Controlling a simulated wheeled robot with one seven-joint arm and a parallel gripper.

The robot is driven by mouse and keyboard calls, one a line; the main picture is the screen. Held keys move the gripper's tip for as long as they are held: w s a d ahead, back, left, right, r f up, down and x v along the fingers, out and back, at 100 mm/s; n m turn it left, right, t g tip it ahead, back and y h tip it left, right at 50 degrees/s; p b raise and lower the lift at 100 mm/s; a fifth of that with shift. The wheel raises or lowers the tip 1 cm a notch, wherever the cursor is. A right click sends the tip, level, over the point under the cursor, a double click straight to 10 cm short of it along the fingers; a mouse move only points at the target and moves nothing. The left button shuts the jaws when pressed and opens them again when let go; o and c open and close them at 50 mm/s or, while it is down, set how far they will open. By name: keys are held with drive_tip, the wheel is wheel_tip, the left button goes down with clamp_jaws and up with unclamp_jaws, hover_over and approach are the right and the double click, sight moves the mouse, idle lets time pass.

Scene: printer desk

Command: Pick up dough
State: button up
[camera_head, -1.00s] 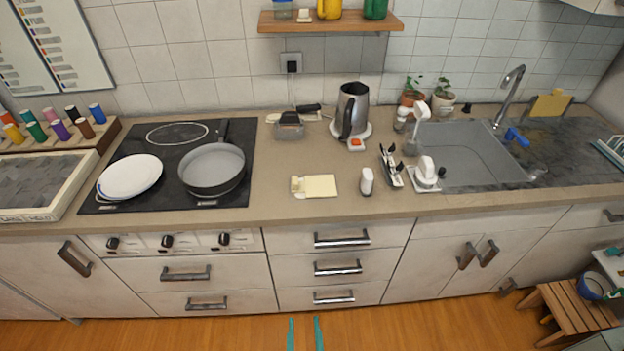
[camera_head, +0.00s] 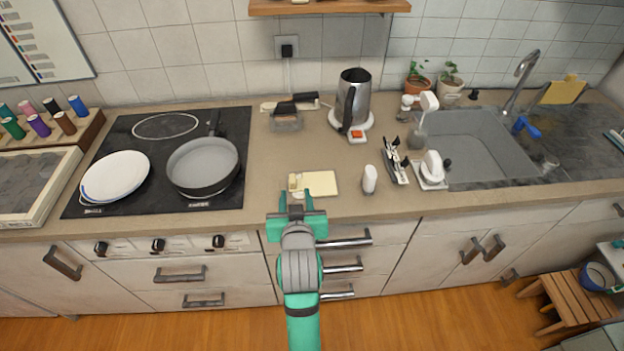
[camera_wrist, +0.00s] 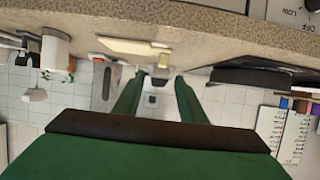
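A flat pale-yellow square slab (camera_head: 320,183) lies near the counter's front edge, with a small pale block (camera_head: 295,182) at its left end. I cannot tell which of these is the dough. In the wrist view the slab (camera_wrist: 125,46) and the small block (camera_wrist: 162,60) appear upside down, beyond my fingertips. My gripper (camera_head: 295,198) is at the counter's front edge, just in front of the small block. Its two teal fingers are apart, with nothing visible between them; the wrist view shows the same gap (camera_wrist: 160,82).
A white bottle-like item (camera_head: 369,179) stands right of the slab. A cooktop (camera_head: 140,190) with a pan (camera_head: 204,164) and a plate (camera_head: 115,177) is to the left. A kettle (camera_head: 352,100) stands behind. The counter (camera_head: 270,165) around the slab is mostly clear.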

sight(293, 178)
drive_tip(key=shift+w+a, duration=0.1)
drive_tip(key=shift+w, duration=0.3)
drive_tip(key=x, duration=0.5)
drive_tip(key=shift+w, duration=0.1)
drive_tip(key=shift+w+a+f, duration=0.2)
drive_tip(key=shift+w+f, duration=0.05)
drive_tip(key=shift+w, duration=0.2)
drive_tip(key=shift+x, duration=2.05)
clamp_jaws()
